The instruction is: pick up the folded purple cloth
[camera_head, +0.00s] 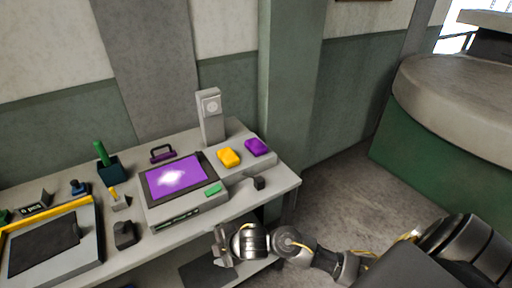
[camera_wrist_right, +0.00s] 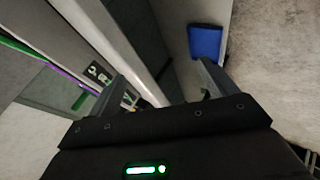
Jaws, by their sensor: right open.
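The folded purple cloth (camera_head: 257,146) lies at the back right of the table, beside a folded yellow cloth (camera_head: 229,157). My right gripper (camera_head: 219,244) is in front of the table's front edge, well apart from the cloth and nearer to me. Its two fingers show apart and empty in the right wrist view (camera_wrist_right: 158,84). The purple cloth cannot be made out in that view. My left gripper does not show.
A device with a purple lit screen (camera_head: 173,178) stands mid-table, with a grey upright post (camera_head: 210,118) behind it. Floor is clear to the right.

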